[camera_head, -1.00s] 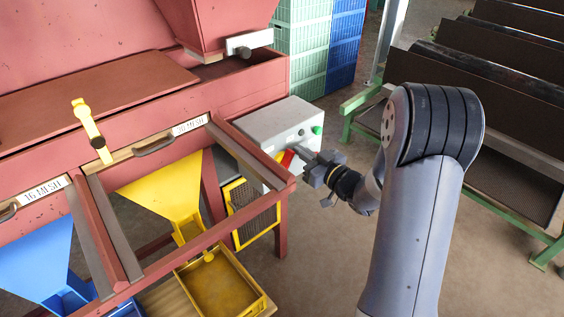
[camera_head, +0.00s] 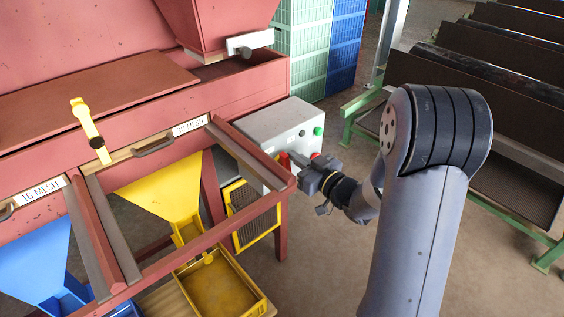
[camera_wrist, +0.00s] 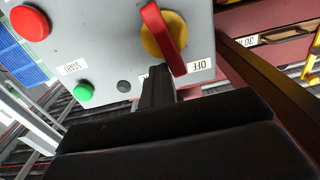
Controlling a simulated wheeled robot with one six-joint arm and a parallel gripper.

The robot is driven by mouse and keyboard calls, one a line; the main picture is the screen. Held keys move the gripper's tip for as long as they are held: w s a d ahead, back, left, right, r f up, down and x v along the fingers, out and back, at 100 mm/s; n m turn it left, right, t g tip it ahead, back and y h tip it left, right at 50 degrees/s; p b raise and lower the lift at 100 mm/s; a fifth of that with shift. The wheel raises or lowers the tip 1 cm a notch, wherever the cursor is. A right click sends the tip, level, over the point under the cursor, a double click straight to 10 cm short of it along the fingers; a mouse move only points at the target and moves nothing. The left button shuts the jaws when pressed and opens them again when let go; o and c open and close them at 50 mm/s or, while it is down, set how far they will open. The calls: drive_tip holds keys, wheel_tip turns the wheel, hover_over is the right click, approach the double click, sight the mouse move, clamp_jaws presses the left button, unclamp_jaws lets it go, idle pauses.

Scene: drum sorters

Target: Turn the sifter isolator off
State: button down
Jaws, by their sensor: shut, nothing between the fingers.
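The sifter isolator is a red handle on a yellow round base (camera_wrist: 165,35), on the front of a grey control box (camera_wrist: 110,45). In the wrist view the handle slants down and right, its lower end just left of an OFF label (camera_wrist: 200,65). In the head view the red handle (camera_head: 284,161) shows at the lower left of the box (camera_head: 270,122), partly blocked. My gripper (camera_wrist: 158,84) is shut and empty. Its tips are close beside the handle's lower end, on its left in the wrist view; I cannot tell whether they touch.
The box also carries a red round button (camera_wrist: 30,23), a green button (camera_wrist: 84,92) by a START label and a small black button (camera_wrist: 124,86). The red sifter frame (camera_head: 283,215) stands close to the box. A yellow tray (camera_head: 220,290) sits below. The floor right of it is clear.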

drive_tip(key=d+v, duration=0.1)
drive_tip(key=v, duration=0.5)
drive_tip(key=shift+r, duration=0.35)
drive_tip(key=shift+w+d, duration=0.1)
drive_tip(key=shift+w, duration=0.1)
drive_tip(key=shift+s+a+f+x, duration=0.1)
drive_tip(key=shift+a+f+x, duration=0.05)
drive_tip(key=shift+x, duration=0.9)
drive_tip(key=shift+s+a+f+x, duration=0.1)
drive_tip(key=shift+a+x, duration=0.05)
drive_tip(key=shift+x, duration=0.85)
drive_tip(key=shift+s+a+f+x, duration=0.1)
drive_tip(key=shift+a+f+x, duration=0.05)
drive_tip(key=shift+x, duration=0.9)
